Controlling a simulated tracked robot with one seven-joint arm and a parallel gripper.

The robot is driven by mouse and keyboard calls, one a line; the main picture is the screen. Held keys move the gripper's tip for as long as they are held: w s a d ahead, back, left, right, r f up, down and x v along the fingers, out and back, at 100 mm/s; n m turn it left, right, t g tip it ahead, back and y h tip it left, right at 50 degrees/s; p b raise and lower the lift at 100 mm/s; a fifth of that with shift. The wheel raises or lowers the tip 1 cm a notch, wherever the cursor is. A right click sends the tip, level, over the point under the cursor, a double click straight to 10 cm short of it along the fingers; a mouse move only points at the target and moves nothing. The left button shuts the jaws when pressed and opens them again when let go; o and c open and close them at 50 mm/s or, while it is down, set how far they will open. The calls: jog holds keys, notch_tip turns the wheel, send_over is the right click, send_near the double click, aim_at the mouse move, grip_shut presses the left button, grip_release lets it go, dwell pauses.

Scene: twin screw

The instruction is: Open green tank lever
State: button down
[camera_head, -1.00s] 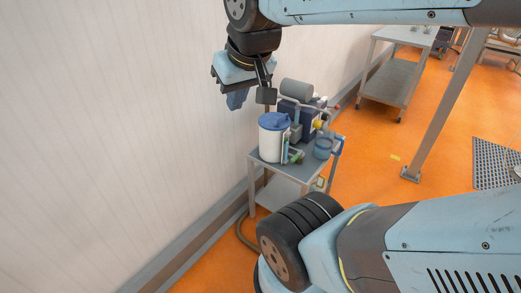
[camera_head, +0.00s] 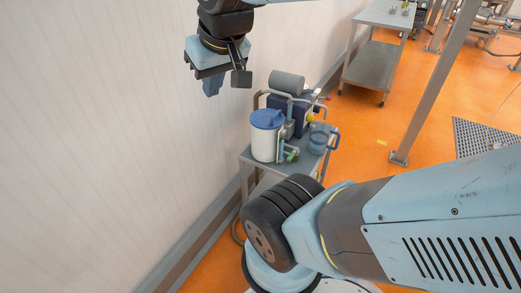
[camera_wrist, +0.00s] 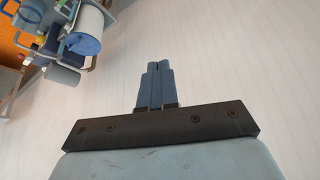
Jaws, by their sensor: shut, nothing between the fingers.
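A small grey cart (camera_head: 250,160) stands by the wall in the head view. On it is a white tank with a blue lid (camera_head: 266,138). A small green lever or valve handle (camera_head: 292,154) shows low at the right side of the tank; its exact position is too small to tell. My gripper (camera_head: 211,88) is up and left of the cart, near the wall, pointing down and apart from everything. In the wrist view, my gripper (camera_wrist: 159,66) has its fingers together and empty. The tank (camera_wrist: 86,32) shows at the upper left there.
A grey motor (camera_head: 287,80), a dark blue unit and a clear jug with a blue handle (camera_head: 319,139) crowd the cart. The white wall (camera_head: 120,120) is close to my gripper. A metal table (camera_head: 372,62) and a post stand behind at right. Orange floor is open right of the cart.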

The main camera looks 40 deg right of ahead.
jog(key=shift+w+d, duration=0.1)
jog(key=shift+d, duration=0.15)
jog(key=w+d+f+m+g+h, duration=0.3)
jog(key=w+d+f+g, duration=0.3)
jog(key=w+f, duration=0.45)
jog(key=w+d+f+m+g+h, duration=0.2)
jog(key=w+d+f+g+h, duration=0.15)
jog(key=w+d+f, duration=0.55)
jog(key=d+f+g+h, duration=0.1)
jog(key=d+f+h, duration=0.2)
jog(key=f, duration=0.9)
jog(key=w+d+f+g+h, duration=0.1)
jog(key=d+f+h, duration=0.2)
jog(key=f, duration=0.9)
jog(key=w+d+f+g+h, duration=0.1)
jog(key=d+f+h, duration=0.3)
jog(key=f, duration=0.7)
jog(key=shift+d+f, duration=0.4)
jog(key=shift+d, duration=0.05)
send_near(293, 156)
jog(key=d, duration=0.1)
jog(key=s+d+f, duration=0.1)
jog(key=d, duration=0.1)
jog(key=shift+f, duration=0.2)
